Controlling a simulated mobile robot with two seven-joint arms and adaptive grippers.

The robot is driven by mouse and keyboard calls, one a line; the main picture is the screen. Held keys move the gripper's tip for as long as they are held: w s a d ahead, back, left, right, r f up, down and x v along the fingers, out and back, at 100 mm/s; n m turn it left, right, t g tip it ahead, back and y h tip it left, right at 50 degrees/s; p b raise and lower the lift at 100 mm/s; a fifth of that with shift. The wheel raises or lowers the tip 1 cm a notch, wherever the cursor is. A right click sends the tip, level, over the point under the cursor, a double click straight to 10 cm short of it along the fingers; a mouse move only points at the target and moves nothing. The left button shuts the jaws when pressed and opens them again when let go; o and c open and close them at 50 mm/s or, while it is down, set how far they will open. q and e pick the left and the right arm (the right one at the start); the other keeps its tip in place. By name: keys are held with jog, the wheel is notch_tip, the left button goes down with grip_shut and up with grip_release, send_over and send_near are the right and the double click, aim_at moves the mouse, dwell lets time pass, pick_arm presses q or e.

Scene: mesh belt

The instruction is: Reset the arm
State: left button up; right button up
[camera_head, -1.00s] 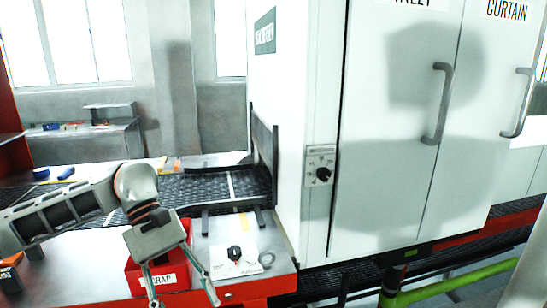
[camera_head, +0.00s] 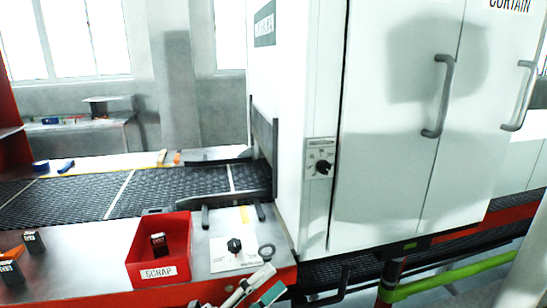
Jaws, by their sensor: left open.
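My left gripper (camera_head: 264,286) shows only in part at the bottom edge, below the front control plate. Its fingers point up and to the right, apart from each other, with nothing seen between them. The rest of my left arm is out of the picture. My right gripper is not in view. The red scrap bin (camera_head: 158,271) stands on the front table left of the gripper, and a small dark labelled block (camera_head: 158,243) lies inside it.
A control plate with a black knob (camera_head: 234,247) and a grey ring (camera_head: 267,253) lie right of the bin. The mesh belt (camera_head: 75,200) runs behind into the white cabinet (camera_head: 385,150). Dark blocks (camera_head: 33,241) stand at left. A green rail (camera_head: 450,285) crosses lower right.

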pick_arm(q)
jog(key=s+a+f+n+t+y, duration=0.1)
jog(key=a+f+n+t+y, duration=0.1)
jog(key=a+f+n+y, duration=0.6)
jog(key=a+f+n+t+y, duration=0.1)
jog(key=a+f+n+y, duration=0.3)
jog(key=f+n, duration=0.6)
jog(key=s+a+f+n+g+y, duration=0.2)
jog(key=s+a+f+n, duration=0.2)
jog(key=s+f, duration=0.3)
jog(key=s+a+f+n+g+y, duration=0.3)
jog(key=s+f, duration=0.5)
jog(key=f, duration=0.3)
jog(key=shift+s+a+f+n, duration=0.35)
jog(key=shift+a+n, duration=0.35)
jog(key=shift+a, duration=0.45)
jog(key=shift+w, duration=0.1)
